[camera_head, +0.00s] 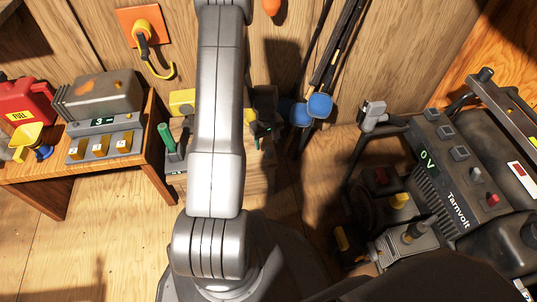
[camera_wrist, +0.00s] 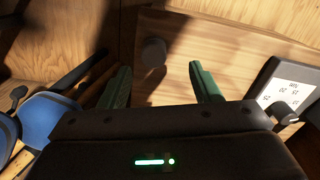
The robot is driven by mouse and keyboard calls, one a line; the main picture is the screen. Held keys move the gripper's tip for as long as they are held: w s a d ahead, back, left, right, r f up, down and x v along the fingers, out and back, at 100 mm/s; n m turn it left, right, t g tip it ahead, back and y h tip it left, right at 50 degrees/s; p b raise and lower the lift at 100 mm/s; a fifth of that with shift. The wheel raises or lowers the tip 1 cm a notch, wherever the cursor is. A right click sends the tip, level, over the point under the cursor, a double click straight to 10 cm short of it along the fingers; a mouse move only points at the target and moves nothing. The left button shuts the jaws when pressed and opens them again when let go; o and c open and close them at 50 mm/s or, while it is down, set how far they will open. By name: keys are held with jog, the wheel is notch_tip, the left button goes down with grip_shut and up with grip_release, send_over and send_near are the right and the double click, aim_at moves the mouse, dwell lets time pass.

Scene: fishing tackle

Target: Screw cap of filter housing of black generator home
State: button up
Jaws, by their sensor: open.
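The black generator (camera_head: 475,180), marked "Tarnvolt", stands at the right in the head view, with "0 V" on its display. A grey housing (camera_head: 397,250) juts from its front left, with a dark stubby cap or knob (camera_head: 414,232) on top. I cannot tell whether this is the filter cap or how it is seated. My gripper (camera_head: 262,132) is left of the generator, in front of the back wall. In the wrist view my gripper (camera_wrist: 160,66) has its green fingers apart, with nothing held. A dark round knob (camera_wrist: 153,52) on wood shows beyond them.
Blue-ended rods (camera_head: 318,106) lean on the wall between my gripper and the generator. A low wooden bench (camera_head: 150,150) at left carries a grey device (camera_head: 105,140), a red can (camera_head: 25,100) and a yellow funnel (camera_head: 24,138). The floor at lower left is clear.

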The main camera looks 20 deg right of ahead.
aim_at(269, 150)
jog(key=shift+s+d+f+b, duration=0.15)
jog(key=shift+f+b, duration=0.55)
jog(key=shift+f, duration=0.8)
jog(key=shift+d+f+b, duration=0.25)
jog(key=shift+f+b, duration=0.4)
jog(key=shift+f, duration=0.85)
jog(key=c, duration=1)
